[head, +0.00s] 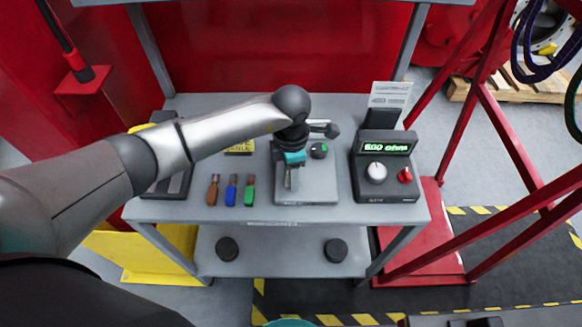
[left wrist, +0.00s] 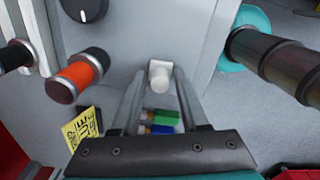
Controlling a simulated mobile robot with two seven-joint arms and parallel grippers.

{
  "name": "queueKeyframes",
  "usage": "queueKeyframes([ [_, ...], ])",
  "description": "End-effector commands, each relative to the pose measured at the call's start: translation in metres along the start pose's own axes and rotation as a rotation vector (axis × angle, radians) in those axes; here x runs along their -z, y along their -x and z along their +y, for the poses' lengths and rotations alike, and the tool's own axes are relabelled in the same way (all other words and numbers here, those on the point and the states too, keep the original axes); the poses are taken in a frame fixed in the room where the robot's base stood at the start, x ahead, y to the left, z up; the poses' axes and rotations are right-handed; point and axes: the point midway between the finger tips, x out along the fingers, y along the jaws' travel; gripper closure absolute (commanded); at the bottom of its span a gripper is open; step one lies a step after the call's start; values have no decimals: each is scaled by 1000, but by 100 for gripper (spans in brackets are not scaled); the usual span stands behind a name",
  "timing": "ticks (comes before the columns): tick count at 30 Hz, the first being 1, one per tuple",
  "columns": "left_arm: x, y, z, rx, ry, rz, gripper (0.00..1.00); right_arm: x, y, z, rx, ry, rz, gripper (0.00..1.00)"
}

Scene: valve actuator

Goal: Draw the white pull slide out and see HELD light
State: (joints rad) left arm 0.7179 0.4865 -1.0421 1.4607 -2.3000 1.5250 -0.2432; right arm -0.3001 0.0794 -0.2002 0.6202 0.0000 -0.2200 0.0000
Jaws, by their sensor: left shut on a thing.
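The white pull slide (left wrist: 160,74) is a small pale block on the grey face of the panel unit in the left wrist view. My left gripper (left wrist: 159,88) has a fingertip on each side of it and is shut on it. In the head view my left gripper (head: 289,180) points down over the grey panel unit (head: 318,187) on the bench; the slide is hidden there by the gripper and arm. I cannot make out a HELD light. My right gripper is not in view.
A red frame (head: 510,150) stands right of the grey bench (head: 160,209).

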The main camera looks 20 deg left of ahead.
Motion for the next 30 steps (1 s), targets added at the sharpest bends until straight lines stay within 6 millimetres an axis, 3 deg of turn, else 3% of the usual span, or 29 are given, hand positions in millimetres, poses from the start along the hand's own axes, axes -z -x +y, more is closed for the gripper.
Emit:
queueKeyframes([
  [8, 1, 0, -4, 2, 3, 1, 100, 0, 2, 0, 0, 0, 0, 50],
  [30, -6, -1, 23, 1, 4, 0, 100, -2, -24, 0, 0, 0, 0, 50],
])
